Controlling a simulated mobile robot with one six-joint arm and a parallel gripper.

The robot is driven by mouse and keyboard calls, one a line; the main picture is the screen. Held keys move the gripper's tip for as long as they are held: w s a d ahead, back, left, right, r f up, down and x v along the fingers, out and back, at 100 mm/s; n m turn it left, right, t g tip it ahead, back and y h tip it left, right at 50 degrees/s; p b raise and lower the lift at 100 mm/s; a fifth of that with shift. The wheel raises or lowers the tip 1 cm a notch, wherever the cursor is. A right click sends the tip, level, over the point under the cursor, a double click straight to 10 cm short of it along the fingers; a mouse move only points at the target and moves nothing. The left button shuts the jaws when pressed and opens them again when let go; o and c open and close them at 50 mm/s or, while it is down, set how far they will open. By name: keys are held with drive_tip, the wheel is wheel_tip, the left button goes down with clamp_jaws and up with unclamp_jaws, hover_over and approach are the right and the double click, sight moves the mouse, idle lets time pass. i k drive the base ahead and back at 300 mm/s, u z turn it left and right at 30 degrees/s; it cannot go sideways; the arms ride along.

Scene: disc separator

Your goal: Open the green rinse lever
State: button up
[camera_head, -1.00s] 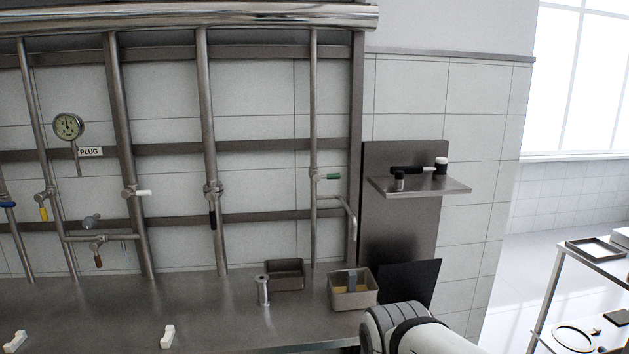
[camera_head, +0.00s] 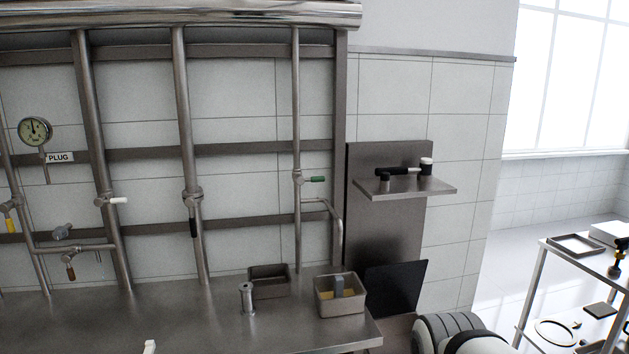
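The green rinse lever (camera_head: 314,179) is on a valve of the thin vertical pipe (camera_head: 297,120) at the right end of the pipe rack. Its handle points to the right, about horizontal, crosswise to the pipe. Below it a short branch pipe (camera_head: 325,203) bends to the right and down. My gripper is not in view. A rounded white and grey part of my arm (camera_head: 450,335) shows at the bottom right, well below and right of the lever, not touching it.
A steel counter (camera_head: 180,318) runs below the pipes, bearing two small bins (camera_head: 340,302) and a metal cylinder (camera_head: 246,297). A wall shelf (camera_head: 405,190) with a black tool sticks out right of the lever.

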sight(300, 180)
drive_tip(key=u, duration=0.05)
drive_tip(key=i, duration=0.9)
